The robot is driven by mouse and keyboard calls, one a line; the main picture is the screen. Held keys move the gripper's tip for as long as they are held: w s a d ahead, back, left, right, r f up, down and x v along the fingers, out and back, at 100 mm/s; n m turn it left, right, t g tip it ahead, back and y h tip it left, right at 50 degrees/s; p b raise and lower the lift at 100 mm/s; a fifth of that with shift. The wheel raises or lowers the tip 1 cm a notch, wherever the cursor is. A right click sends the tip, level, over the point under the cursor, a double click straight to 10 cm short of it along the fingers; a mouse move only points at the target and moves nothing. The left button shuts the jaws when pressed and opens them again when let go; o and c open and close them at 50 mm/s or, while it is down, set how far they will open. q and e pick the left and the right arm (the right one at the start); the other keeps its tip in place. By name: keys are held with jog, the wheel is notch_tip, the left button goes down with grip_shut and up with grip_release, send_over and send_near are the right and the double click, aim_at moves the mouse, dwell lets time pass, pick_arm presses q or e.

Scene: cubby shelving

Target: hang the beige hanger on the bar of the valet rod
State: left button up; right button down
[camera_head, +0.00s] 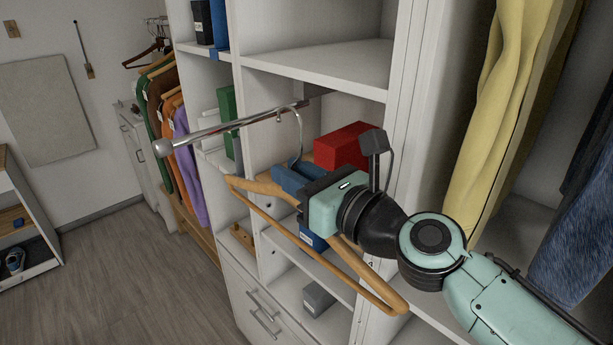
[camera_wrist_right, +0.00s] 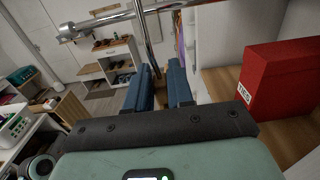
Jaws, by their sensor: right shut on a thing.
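The beige wooden hanger (camera_head: 312,252) is in the head view, in front of the cubby shelves, its bar slanting down to the right. Its metal hook (camera_head: 299,135) rises and curves across the chrome valet rod (camera_head: 215,129). I cannot tell whether the hook rests on the rod. My right gripper (camera_head: 290,176) is shut on the hanger near the base of the hook, below the rod. In the wrist view the hook's shank (camera_wrist_right: 149,45) rises between the blue fingers (camera_wrist_right: 158,82) and crosses the rod (camera_wrist_right: 105,20); its top is cut off. My left gripper is out of view.
A red box (camera_head: 343,146) stands on the shelf just behind my right gripper. Yellow clothing (camera_head: 500,110) hangs at the right, and other garments (camera_head: 172,120) hang at the far left. The floor (camera_head: 130,270) at the left is clear.

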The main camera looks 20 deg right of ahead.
jog(key=p, duration=0.2)
send_over(259, 181)
jog(key=shift+w+a, duration=0.15)
jog(key=shift+w+f+b, duration=0.1)
jog(key=shift+f+b, duration=0.5)
jog(key=shift+f, duration=0.25)
jog(key=shift+s+f+b, duration=0.3)
jog(key=shift+s+b, duration=0.05)
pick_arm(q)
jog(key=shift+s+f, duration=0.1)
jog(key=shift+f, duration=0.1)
pick_arm(e)
jog(key=shift+w+f, duration=0.2)
jog(key=shift+f, duration=0.05)
jog(key=c, duration=0.9)
grip_release()
jog(key=shift+s, duration=0.15)
